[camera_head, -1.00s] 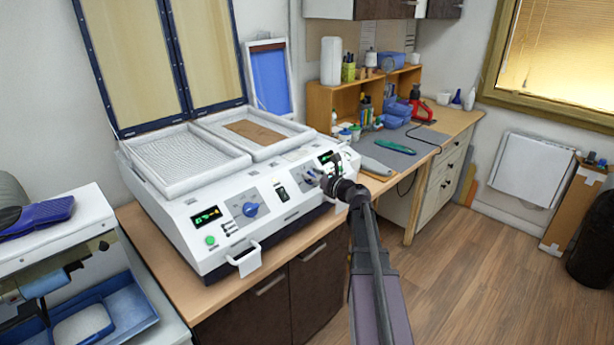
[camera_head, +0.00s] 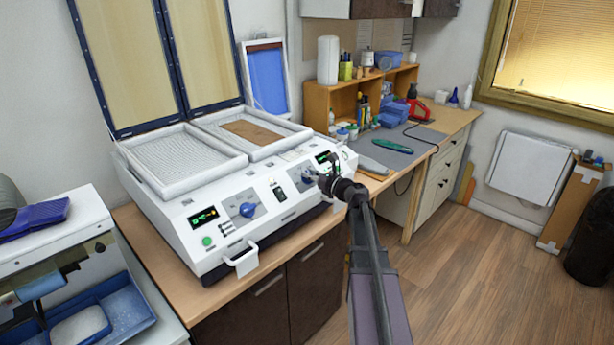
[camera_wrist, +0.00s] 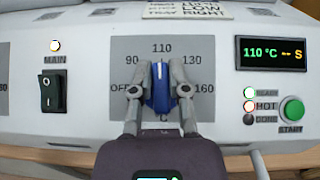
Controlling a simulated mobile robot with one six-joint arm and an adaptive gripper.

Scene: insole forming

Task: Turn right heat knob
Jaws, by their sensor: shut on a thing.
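The right heat knob is blue (camera_wrist: 160,90) and sits on a grey dial plate marked OFF, 90, 110, 130 and 160 in the wrist view. Its ridge points up towards 110. My gripper (camera_wrist: 159,95) has a finger on each side of the knob and is shut on it. In the head view my gripper (camera_head: 323,181) is at the right part of the white machine's front panel (camera_head: 290,217) and mostly hides this knob. The right display (camera_wrist: 274,52) reads 110 °C and "-- S". The lamps beside HOT and READY look lit.
The left heat knob (camera_head: 247,210) and left display (camera_head: 203,216) are on the same panel. The black MAIN switch (camera_wrist: 53,91) is left of the dial, and the green START button (camera_wrist: 291,109) is to its right. A white handle (camera_head: 243,262) juts from the front.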

